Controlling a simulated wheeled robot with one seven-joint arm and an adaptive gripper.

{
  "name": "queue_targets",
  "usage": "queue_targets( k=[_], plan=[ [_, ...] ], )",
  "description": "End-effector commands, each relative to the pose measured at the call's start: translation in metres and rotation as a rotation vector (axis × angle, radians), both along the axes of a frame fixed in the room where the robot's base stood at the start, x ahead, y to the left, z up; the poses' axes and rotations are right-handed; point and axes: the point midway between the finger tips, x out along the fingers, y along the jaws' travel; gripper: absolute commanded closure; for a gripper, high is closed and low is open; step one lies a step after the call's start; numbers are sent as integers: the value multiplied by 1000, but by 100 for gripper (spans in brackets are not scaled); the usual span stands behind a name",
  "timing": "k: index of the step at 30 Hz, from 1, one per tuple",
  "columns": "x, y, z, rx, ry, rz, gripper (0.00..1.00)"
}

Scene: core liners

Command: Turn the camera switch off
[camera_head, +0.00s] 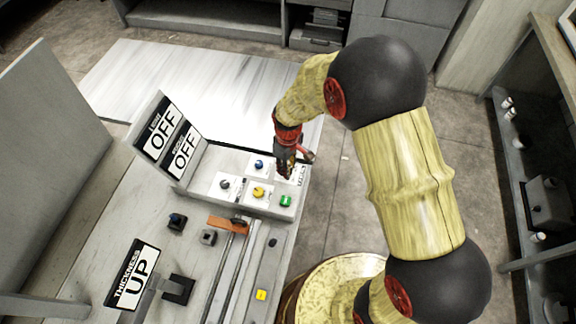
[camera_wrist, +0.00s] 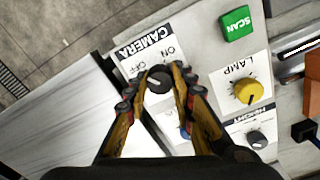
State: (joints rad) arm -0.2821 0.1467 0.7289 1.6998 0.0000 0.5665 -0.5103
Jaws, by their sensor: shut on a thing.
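The camera switch is a dark round knob (camera_wrist: 158,79) on a white plate marked CAMERA, ON and OFF in the wrist view. It has a pale pointer mark, but I cannot tell which word it points to. My gripper (camera_wrist: 157,83) has a finger on each side of the knob and is shut on it. In the head view my gripper (camera_head: 285,168) is low over the right end of the control panel (camera_head: 206,166) and hides the camera switch.
Close by are the green SCAN button (camera_wrist: 237,23), the yellow LAMP knob (camera_wrist: 247,92), the HEIGHT knob (camera_wrist: 256,140) and a blue knob (camera_wrist: 184,132). Two raised OFF signs (camera_head: 160,130) stand left of the panel. A THICKNESS UP sign (camera_head: 133,275) is nearer.

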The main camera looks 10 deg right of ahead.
Motion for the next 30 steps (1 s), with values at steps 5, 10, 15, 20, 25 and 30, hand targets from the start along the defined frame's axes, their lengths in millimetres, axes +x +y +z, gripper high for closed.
queue_targets(
  k=[5,10,15,20,25,30],
  plan=[
    [1,0,0,0,-1,96,100],
    [1,0,0,0,-1,152,100],
    [1,0,0,0,-1,178,100],
    [1,0,0,0,-1,185,100],
    [1,0,0,0,-1,185,100],
    [1,0,0,0,-1,185,71]
  ],
)
